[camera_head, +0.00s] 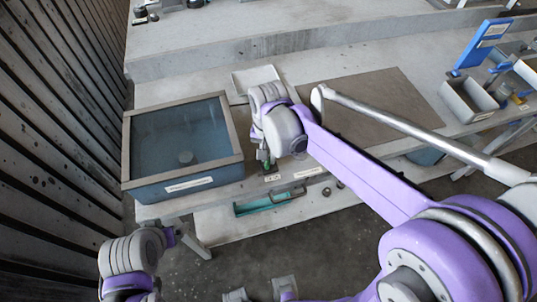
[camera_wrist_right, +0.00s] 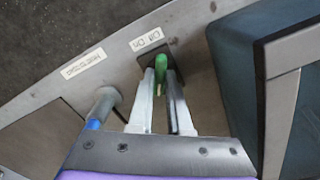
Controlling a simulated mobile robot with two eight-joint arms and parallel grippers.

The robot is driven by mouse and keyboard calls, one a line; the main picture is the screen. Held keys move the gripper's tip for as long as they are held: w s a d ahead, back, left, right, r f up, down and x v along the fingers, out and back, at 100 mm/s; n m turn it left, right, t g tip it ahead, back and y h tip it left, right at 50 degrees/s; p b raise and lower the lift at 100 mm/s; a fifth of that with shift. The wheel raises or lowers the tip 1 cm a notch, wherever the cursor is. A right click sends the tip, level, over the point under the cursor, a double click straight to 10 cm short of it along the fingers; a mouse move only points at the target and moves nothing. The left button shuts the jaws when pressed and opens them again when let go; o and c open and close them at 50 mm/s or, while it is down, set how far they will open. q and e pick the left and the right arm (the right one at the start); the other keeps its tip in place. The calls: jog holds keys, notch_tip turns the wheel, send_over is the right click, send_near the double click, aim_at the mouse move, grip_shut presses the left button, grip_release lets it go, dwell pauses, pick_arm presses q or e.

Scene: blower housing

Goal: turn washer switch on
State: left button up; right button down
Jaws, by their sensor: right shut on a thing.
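The washer switch is a small green lever (camera_wrist_right: 160,66) on a dark plate at the table's front edge, beside a label (camera_wrist_right: 147,40) reading "Off On". Its green also shows in the head view (camera_head: 267,165), mostly hidden by my right arm. My right gripper (camera_wrist_right: 160,76) has its two fingers on either side of the lever, shut on it. In the head view, the right gripper (camera_head: 264,157) is small and partly hidden. I cannot tell which label the lever points to. My left arm's end (camera_head: 172,236) is at lower left; its fingers are not clear.
The washer tank (camera_head: 185,187), with blue walls and a grey rim, stands just left of the switch; its side also shows in the wrist view (camera_wrist_right: 236,90). A second label (camera_wrist_right: 83,63) is near the switch. A green tray (camera_head: 270,201) sits below. Bins (camera_head: 468,100) stand at right.

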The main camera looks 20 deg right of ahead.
jog(key=c, duration=0.9)
grip_release()
jog(key=shift+o, duration=0.2)
notch_tip(320, 180, up, 11)
jog(key=shift+p, duration=0.4)
jog(key=shift+f, duration=0.1)
jog(key=s+d+f+n+t, duration=0.2)
jog(key=s+d+f+n, duration=0.1)
jog(key=s+f, duration=0.2)
jog(key=s+d+f+n+t, duration=0.2)
jog(key=s+f, duration=0.3)
jog(key=s, duration=0.4)
jog(key=shift+d+f+n+t, duration=0.15)
jog(key=shift+d+n+t, duration=0.25)
jog(key=shift+d+t, duration=0.35)
